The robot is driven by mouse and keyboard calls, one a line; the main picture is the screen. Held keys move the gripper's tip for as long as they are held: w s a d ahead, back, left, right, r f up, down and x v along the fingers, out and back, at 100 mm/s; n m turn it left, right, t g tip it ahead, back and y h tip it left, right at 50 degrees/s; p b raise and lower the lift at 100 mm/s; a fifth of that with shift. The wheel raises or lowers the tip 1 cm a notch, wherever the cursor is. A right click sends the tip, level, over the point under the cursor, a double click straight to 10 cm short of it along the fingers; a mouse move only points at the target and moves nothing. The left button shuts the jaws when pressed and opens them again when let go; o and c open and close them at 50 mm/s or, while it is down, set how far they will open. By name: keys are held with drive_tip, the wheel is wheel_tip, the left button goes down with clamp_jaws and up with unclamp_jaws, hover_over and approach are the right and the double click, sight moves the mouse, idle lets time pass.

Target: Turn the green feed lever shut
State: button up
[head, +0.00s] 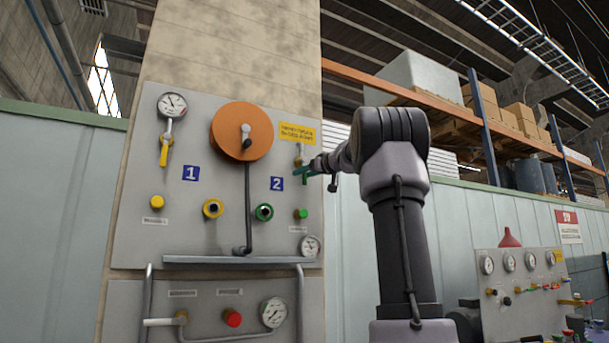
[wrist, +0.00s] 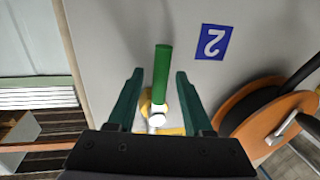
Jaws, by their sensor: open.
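The green feed lever (wrist: 162,72) runs from a brass and white valve fitting (wrist: 156,118) on the grey panel. The wrist view is turned over, so the lever hangs downward on the panel. My gripper (wrist: 160,74) is open, with one dark green finger on each side of the lever and a gap on both sides. In the head view my gripper (head: 309,170) is at the panel's upper right, just below the valve fitting (head: 299,159). There the fingers and lever overlap, and the lever is mostly hidden.
An orange reel (head: 242,131) with a crank sticks out left of the lever. A yellow lever (head: 164,152) hangs under a gauge (head: 172,104). A blue "2" label (head: 277,184) is beside my gripper.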

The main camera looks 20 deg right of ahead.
clamp_jaws()
idle(1.4)
